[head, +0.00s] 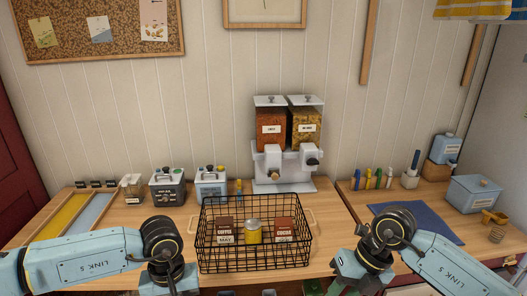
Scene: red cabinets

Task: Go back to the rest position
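My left arm comes in from the lower left, and its dark wrist joint is in front of the counter, left of the wire basket. My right arm comes in from the lower right, and its wrist joint is right of the basket. Both arms bend downward there, and both grippers lie beyond the bottom edge of the picture. The black wire basket (204,250) stands on the wooden counter (133,218) between the arms. It holds two brown labelled packs and a yellow jar (253,232) with a pale lid.
A two-part food dispenser (286,172) stands behind the basket. Small containers (167,187) line the back left. A blue mat (425,222), a light blue box (474,195) and several coloured markers (372,180) are on the right. Yellow and grey strips (60,219) lie at the left.

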